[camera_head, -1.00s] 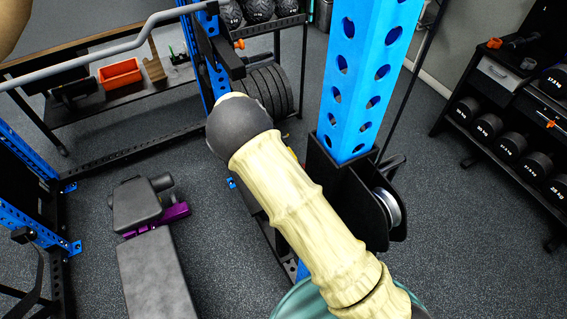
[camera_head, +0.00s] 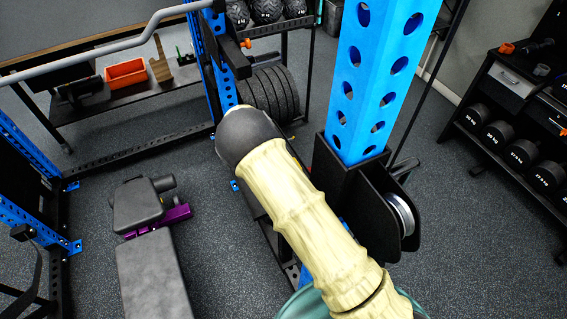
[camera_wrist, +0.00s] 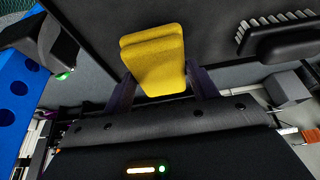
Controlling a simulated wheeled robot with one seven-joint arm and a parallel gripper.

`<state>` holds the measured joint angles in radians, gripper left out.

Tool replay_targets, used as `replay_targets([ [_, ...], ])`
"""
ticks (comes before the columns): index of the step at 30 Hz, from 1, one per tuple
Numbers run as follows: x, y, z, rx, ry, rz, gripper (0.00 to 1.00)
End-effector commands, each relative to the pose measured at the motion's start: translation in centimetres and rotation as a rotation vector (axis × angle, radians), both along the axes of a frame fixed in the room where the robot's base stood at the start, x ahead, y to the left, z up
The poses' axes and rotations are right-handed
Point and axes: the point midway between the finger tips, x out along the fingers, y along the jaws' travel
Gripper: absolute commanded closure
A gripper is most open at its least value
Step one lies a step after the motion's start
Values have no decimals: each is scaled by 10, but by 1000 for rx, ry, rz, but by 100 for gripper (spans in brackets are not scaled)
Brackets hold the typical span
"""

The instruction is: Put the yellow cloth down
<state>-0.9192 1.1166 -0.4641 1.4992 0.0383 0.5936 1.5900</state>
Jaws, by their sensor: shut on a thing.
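The yellow cloth (camera_wrist: 153,62), a small folded pad, shows in the wrist view at the top middle. My gripper (camera_wrist: 161,76) is shut on it, with one dark finger at each side. A dark flat surface (camera_wrist: 220,28) lies behind the cloth; I cannot tell whether the cloth touches it. In the head view my arm crosses the middle, and the gripper and cloth are hidden.
A brush (camera_wrist: 280,40) lies right of the cloth. A black device with a green light (camera_wrist: 50,45) is at left. The head view shows a blue post (camera_head: 370,80), a bench (camera_head: 155,270), an orange bin (camera_head: 126,73) on a shelf and a dumbbell rack (camera_head: 500,110).

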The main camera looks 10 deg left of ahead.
Motion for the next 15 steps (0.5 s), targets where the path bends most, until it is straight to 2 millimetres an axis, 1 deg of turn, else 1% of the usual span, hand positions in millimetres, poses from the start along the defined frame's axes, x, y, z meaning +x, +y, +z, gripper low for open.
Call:
replay_targets([
  [1,0,0,-16,-1,1,0,60],
  [3,0,0,-25,-1,1,0,60],
  [5,0,0,-30,0,0,-1,60],
  [8,0,0,-33,1,-1,-1,60],
  [15,0,0,-32,2,0,-1,60],
])
